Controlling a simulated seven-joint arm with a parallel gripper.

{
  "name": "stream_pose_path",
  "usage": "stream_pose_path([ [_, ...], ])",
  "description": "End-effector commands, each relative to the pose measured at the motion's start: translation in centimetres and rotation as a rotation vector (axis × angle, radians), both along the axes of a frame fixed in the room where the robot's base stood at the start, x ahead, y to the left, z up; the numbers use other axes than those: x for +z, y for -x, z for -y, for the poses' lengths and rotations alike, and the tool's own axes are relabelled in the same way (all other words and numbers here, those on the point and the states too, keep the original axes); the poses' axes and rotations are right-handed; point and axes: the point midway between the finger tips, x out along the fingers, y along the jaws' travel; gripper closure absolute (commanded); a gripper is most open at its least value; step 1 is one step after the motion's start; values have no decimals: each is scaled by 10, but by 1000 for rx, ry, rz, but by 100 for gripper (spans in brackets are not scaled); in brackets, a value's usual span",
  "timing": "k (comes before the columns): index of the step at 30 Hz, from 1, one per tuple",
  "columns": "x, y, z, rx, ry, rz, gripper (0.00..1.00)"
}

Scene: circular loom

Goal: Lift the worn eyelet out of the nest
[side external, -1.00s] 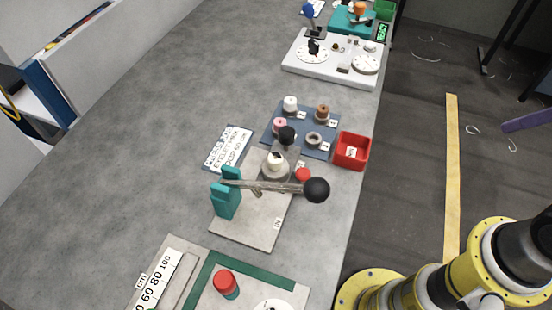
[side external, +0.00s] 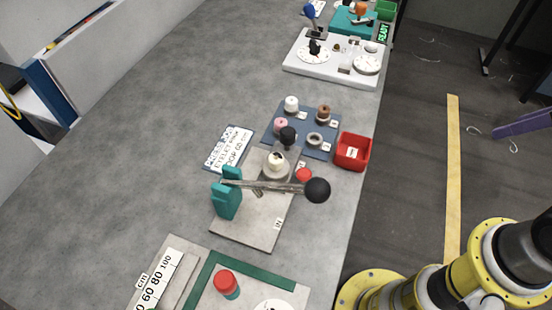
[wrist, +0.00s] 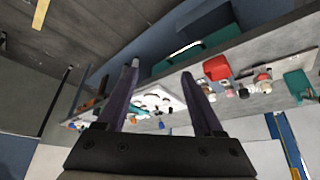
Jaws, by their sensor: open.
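In the side view, a cream ring-shaped piece (side external: 276,159), which looks like the worn eyelet, sits in the round nest (side external: 274,171) on the press plate (side external: 249,226). A metal lever (side external: 263,187) with a black knob passes just in front of the nest. A dark knob (side external: 288,135) stands right behind it. My gripper (wrist: 162,72) is open and empty in the wrist view, well away from the bench items. A purple bar (side external: 522,126) at the side view's right edge looks like one of its fingers.
A blue mat (side external: 306,130) holds white, brown, pink and grey pieces. A red bin (side external: 352,151) stands at the bench edge; it also shows in the wrist view (wrist: 217,68). A teal bracket (side external: 226,197) supports the lever. The bench's left side is clear.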

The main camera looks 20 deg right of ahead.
Motion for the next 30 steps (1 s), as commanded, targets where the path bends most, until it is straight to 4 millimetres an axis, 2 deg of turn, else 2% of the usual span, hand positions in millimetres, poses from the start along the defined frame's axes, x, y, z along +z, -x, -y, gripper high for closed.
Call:
stream_pose_path([
  [7, -1, 5, 0, 60, 31, -27, 31],
  [11, 32, -4, 0, 173, 89, -19, 31],
  [17, 88, -46, -18, 427, 169, -65, 31],
  [20, 110, -75, -38, 582, 206, -99, 31],
  [24, 131, -117, -78, 802, 251, -147, 31],
  [26, 135, -134, -99, 894, 269, -167, 31],
  [30, 134, -167, -156, 1094, 304, -213, 31],
])
